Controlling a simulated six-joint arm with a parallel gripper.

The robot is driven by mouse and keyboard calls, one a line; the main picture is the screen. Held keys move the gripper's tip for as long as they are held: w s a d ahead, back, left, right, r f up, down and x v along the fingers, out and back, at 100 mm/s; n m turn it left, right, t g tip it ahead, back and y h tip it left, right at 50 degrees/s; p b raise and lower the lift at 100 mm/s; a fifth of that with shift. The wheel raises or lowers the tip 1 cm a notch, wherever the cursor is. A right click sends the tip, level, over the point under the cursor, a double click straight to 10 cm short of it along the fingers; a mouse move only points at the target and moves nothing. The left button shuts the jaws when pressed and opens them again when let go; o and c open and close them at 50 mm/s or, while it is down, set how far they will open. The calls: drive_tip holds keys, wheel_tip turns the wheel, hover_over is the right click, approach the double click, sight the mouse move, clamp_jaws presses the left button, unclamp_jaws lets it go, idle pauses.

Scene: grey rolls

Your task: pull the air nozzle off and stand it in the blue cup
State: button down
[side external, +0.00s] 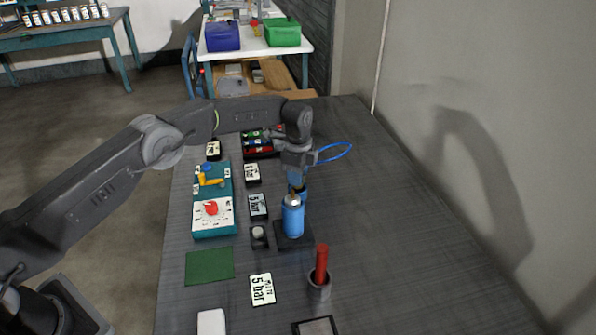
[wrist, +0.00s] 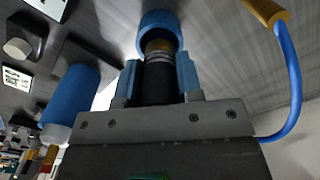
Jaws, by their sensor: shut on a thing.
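My gripper (side external: 296,178) is shut on the air nozzle, a black cylinder (wrist: 160,78) with a brass collar, and points down. It also shows in the wrist view (wrist: 157,85), with a blue pad on each side of the nozzle. The blue cup (wrist: 146,20) is straight beyond the fingertips, and the nozzle's collar end lines up with its mouth. I cannot tell how deep the end sits.
The bottle stands on a dark square base (side external: 282,243), close to my gripper. A red rod (side external: 321,262) stands in a grey holder (side external: 319,291) in front. Teal panels (side external: 212,225) and small label plates are at left. A blue hose (side external: 337,151) loops right of my wrist. The table's right side is clear.

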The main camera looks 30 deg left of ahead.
drive_tip(key=shift+f, duration=0.65)
drive_tip(key=shift+f, duration=0.3)
drive_tip(key=shift+f, duration=0.4)
drive_tip(key=c, duration=0.7)
unclamp_jaws()
drive_tip(key=shift+s+f, duration=0.1)
wheel_tip(320, 180, up, 13)
drive_tip(key=shift+f, duration=0.1)
drive_tip(key=shift+r, duration=0.7)
